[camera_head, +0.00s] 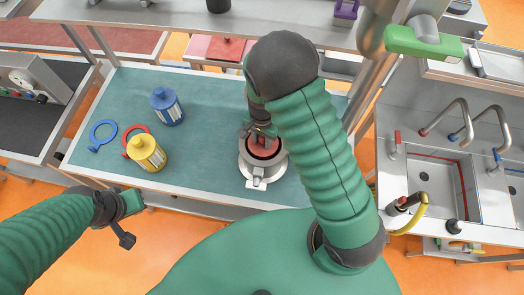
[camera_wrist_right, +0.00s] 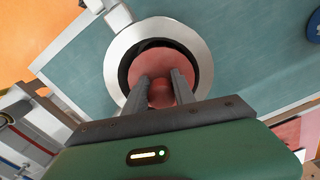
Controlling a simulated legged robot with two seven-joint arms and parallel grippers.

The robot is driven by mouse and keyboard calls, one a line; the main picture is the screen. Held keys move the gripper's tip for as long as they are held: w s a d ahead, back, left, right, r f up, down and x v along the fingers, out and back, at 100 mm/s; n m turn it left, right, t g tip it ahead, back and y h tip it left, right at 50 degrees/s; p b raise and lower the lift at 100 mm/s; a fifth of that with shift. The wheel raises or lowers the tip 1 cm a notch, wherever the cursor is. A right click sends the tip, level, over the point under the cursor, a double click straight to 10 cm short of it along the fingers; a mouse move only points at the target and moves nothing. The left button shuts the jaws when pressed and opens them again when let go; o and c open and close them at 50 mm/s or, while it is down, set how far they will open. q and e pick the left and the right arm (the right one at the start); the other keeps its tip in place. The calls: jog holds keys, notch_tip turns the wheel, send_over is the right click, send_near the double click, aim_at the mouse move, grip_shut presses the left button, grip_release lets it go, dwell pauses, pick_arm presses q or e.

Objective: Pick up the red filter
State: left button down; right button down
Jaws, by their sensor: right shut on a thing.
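The red filter (camera_wrist_right: 160,58) is a round red disc with a knob. It sits within the round opening of a silver cylindrical holder (camera_head: 252,174) on the teal table. My right gripper (camera_head: 261,137) reaches down from above, and its two fingers are shut on the filter's knob. In the right wrist view the gripper (camera_wrist_right: 162,92) has one finger on each side of the knob. The filter appears inside the holder's rim; I cannot tell whether it is lifted. My left gripper (camera_head: 127,222) is in front of the table, away from the filter; its jaw opening is unclear.
A blue canister (camera_head: 166,105) and a yellow canister (camera_head: 147,153) stand at the table's left, beside a blue ring (camera_head: 102,134) and a red ring (camera_head: 130,131). A shelf (camera_head: 200,17) runs above the back. Sinks with taps (camera_head: 447,185) are at right.

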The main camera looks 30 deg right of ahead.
pick_arm(q)
jog(key=shift+d+r, duration=0.1)
jog(key=shift+d, duration=0.3)
pick_arm(e)
jog(key=shift+d, duration=0.35)
